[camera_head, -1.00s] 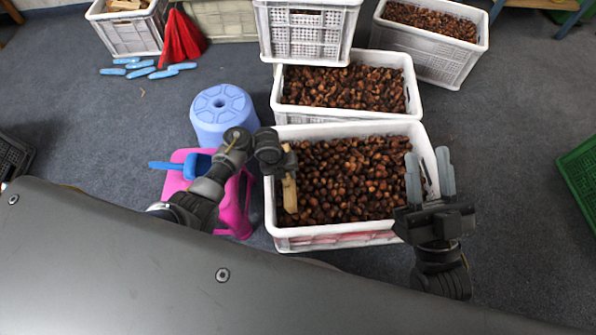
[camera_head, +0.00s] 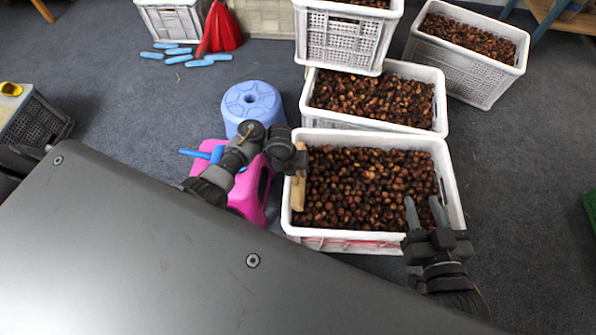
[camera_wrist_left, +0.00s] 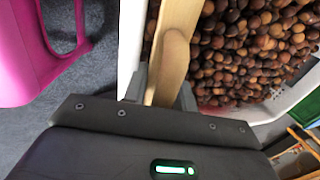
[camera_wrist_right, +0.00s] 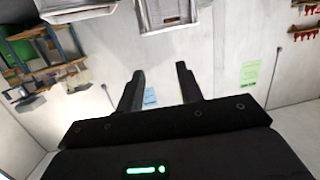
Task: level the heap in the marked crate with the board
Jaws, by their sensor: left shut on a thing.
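The front white crate (camera_head: 455,190) is filled with brown chestnuts (camera_head: 360,190) and has a reddish mark on its near wall. My left gripper (camera_head: 297,168) is shut on the pale wooden board (camera_head: 299,192) at the crate's left side. In the left wrist view the board (camera_wrist_left: 178,50) stands between the fingers, beside the crate's white wall, with chestnuts to its right. Its lower edge is hidden, so I cannot tell how deep it reaches. My right gripper (camera_head: 425,208) is open and empty, in front of the crate's near right part in the head view.
A second chestnut crate (camera_head: 440,100) stands directly behind, with more crates (camera_head: 345,42) beyond. Floor (camera_head: 520,200) to the right is clear.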

